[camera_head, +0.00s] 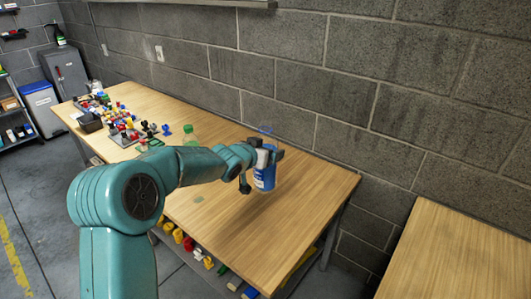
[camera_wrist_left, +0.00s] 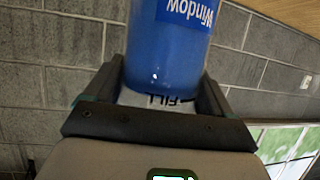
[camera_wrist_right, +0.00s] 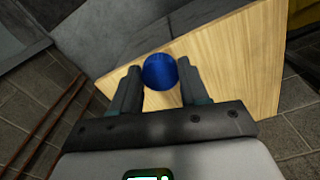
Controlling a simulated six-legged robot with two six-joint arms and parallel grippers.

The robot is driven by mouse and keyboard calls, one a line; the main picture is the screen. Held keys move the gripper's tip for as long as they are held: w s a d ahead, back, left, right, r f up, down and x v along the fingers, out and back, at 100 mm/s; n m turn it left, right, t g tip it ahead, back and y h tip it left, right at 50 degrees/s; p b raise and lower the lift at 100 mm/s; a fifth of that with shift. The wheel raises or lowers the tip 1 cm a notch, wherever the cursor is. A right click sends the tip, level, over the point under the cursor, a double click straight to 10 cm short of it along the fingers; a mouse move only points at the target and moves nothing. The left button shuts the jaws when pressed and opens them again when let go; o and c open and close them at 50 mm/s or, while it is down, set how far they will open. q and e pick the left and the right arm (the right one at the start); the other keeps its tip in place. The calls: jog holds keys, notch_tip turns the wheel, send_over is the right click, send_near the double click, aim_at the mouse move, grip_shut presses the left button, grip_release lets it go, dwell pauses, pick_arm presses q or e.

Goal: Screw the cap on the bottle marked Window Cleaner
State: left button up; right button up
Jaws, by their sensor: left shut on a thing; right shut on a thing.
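My left gripper (camera_head: 262,156) is shut on the blue bottle (camera_head: 265,178) and holds it over the right half of the bench. The bottle looks roughly upright, with a clear upper part. In the left wrist view the label on the bottle (camera_wrist_left: 175,45) reads "Window", upside down in the picture, and a white band with "FILL" lies between the fingers. My right gripper (camera_wrist_right: 160,85) is shut on a round blue cap (camera_wrist_right: 160,71), seen only in the right wrist view. The head view does not show the right gripper or the cap.
The wooden bench (camera_head: 290,220) is clear around the bottle. A second wooden table (camera_head: 460,255) is at the right. A block wall runs behind.

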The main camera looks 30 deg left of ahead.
pick_arm(q)
jog(key=shift+r, duration=0.35)
pick_arm(e)
jog(key=shift+r, duration=0.1)
dwell(0.5)
